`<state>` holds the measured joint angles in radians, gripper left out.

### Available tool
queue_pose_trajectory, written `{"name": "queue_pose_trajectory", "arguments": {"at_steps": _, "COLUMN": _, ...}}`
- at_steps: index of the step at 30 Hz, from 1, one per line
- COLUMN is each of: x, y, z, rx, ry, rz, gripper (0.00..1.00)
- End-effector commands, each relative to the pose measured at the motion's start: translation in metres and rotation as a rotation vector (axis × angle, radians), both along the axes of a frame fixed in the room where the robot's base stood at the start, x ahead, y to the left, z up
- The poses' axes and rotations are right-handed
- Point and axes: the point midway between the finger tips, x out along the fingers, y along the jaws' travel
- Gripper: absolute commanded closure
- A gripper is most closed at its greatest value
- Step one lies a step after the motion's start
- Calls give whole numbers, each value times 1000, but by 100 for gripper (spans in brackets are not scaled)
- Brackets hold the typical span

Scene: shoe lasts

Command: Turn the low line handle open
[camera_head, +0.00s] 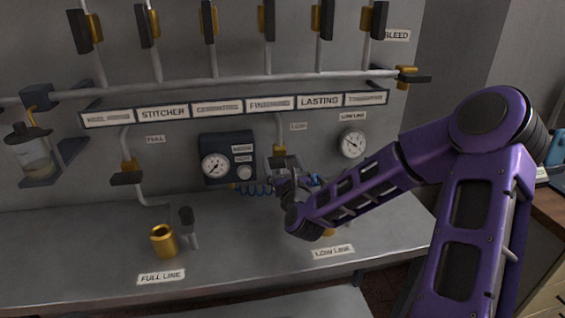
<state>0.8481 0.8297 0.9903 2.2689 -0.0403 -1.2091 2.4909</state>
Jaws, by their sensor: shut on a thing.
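The low line valve (279,150) is a small brass body on a grey pipe, next to the LOW label (298,126) on the back panel. My gripper (283,165) is at this valve, shut on its dark handle. The jaws cover most of the handle, so its angle is hard to tell. My purple arm reaches in from the right. The low line gauge (352,143) is a round white dial right of the gripper. The LOW LINE plate (333,251) lies on the bench below, with a brass fitting (328,232) partly hidden behind my wrist.
The FULL valve (128,172) with a dark crosswise handle is at left. A regulator box (228,158) with blue coiled hose stands just left of my gripper. A brass fitting (163,240) and a dark-topped fitting (188,226) stand on the bench (240,250). Several valves line the upper pipe.

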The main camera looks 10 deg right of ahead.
Motion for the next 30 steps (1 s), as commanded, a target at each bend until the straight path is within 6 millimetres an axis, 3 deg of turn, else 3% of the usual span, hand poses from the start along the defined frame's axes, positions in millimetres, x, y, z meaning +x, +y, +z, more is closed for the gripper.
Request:
{"name": "queue_pose_trajectory", "arguments": {"at_steps": 1, "x": 0, "y": 0, "z": 0, "rx": 0, "ry": 0, "rz": 0, "gripper": 29}}
{"name": "queue_pose_trajectory", "arguments": {"at_steps": 6, "x": 0, "y": 0, "z": 0, "rx": 0, "ry": 0, "rz": 0, "gripper": 59}}
{"name": "queue_pose_trajectory", "arguments": {"at_steps": 7, "x": 0, "y": 0, "z": 0, "rx": 0, "ry": 0, "rz": 0, "gripper": 62}}
{"name": "queue_pose_trajectory", "arguments": {"at_steps": 17, "x": 0, "y": 0, "z": 0, "rx": -55, "ry": -1, "rz": 1, "gripper": 62}}
{"name": "queue_pose_trajectory", "arguments": {"at_steps": 30, "x": 1, "y": 2, "z": -1, "rx": -396, "ry": -1, "rz": 1, "gripper": 62}}
